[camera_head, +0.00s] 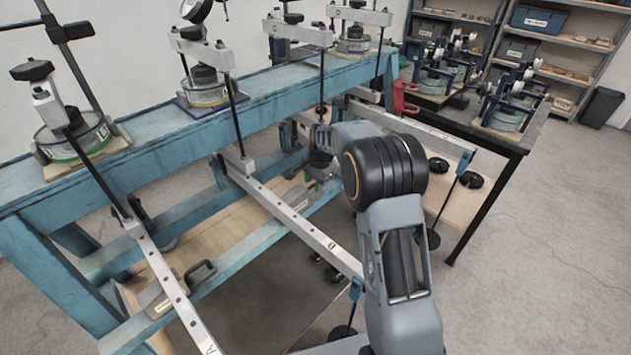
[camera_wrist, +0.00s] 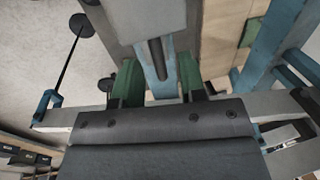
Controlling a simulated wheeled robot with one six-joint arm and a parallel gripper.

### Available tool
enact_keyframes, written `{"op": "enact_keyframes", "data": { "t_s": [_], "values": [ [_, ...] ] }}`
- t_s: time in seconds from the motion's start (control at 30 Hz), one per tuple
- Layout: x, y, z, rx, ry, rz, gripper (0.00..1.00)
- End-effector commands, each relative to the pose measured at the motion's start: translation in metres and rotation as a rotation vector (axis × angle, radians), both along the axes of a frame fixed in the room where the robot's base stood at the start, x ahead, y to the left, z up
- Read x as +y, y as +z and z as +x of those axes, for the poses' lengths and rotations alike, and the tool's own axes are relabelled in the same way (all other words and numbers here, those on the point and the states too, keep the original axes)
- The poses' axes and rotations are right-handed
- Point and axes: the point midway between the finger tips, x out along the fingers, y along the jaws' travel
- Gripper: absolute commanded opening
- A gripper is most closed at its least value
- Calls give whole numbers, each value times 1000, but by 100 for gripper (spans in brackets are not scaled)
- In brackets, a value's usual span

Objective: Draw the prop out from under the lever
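The lever beams rest low in front of the blue bench. Lever A (camera_head: 165,275) is nearest and lever B (camera_head: 290,225) runs through the middle. A grey prop (camera_head: 165,297) with a dark handle lies on the blue rail near lever A. Another grey block (camera_head: 294,198) lies near lever B. My gripper (camera_head: 322,165) is by the bench, partly hidden by my arm. In the wrist view its two green fingers (camera_wrist: 158,75) stand apart, with a grey block (camera_wrist: 145,18) and a dark bar beyond them. I cannot tell which prop that is.
The blue bench (camera_head: 150,130) carries several round cells and upright rods. A dark side table (camera_head: 480,135) with more apparatus stands at the right. The floor at the right (camera_head: 540,260) is clear.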

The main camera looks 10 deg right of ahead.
Motion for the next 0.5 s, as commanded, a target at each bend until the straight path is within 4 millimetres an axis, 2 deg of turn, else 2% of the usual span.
{"op": "enact_keyframes", "data": {
  "t_s": [0.17, 0.5],
  "values": [
    [-4, 23, -3, -5, -3, 0, 38],
    [-11, 90, -14, -5, -3, -1, 38]
  ]
}}
